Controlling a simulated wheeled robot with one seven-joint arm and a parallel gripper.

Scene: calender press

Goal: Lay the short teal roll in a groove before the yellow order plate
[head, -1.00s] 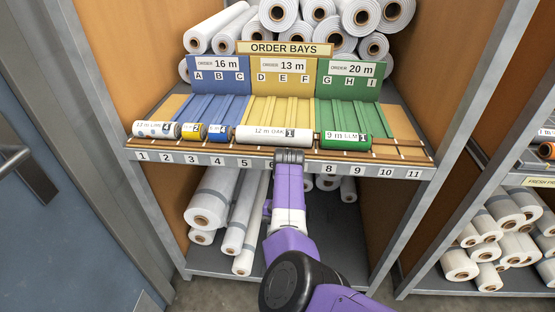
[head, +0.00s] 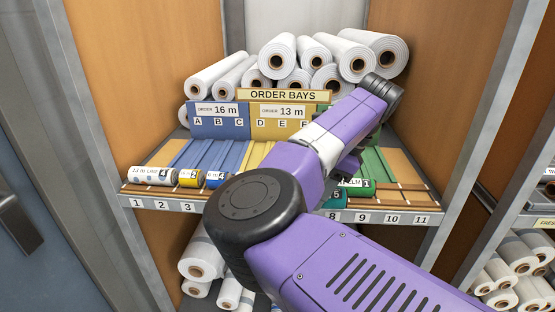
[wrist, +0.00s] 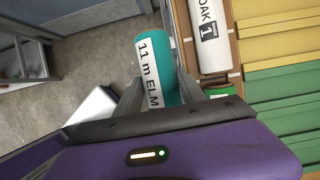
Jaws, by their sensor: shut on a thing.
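The short teal roll (wrist: 181,62) is in my gripper (wrist: 160,92), shut on it; its white label reads 11 m ELM. In the head view the teal roll (head: 336,198) shows only partly under my arm, in front of the shelf edge near number 8. The yellow order plate (head: 284,123), marked 13 m with D, E and F, stands at the back of the shelf. Yellow grooves (head: 258,153) slope down before it, mostly hidden by my arm; they also show at upper right in the wrist view (wrist: 282,38).
The front ledge holds a white LIME roll (head: 150,174), a yellow roll (head: 190,178), a blue roll (head: 217,180), a white OAK roll (wrist: 208,36) and a green ELM roll (head: 357,187). The blue order plate (head: 218,121) stands left of the yellow. White rolls (head: 340,58) are stacked behind.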

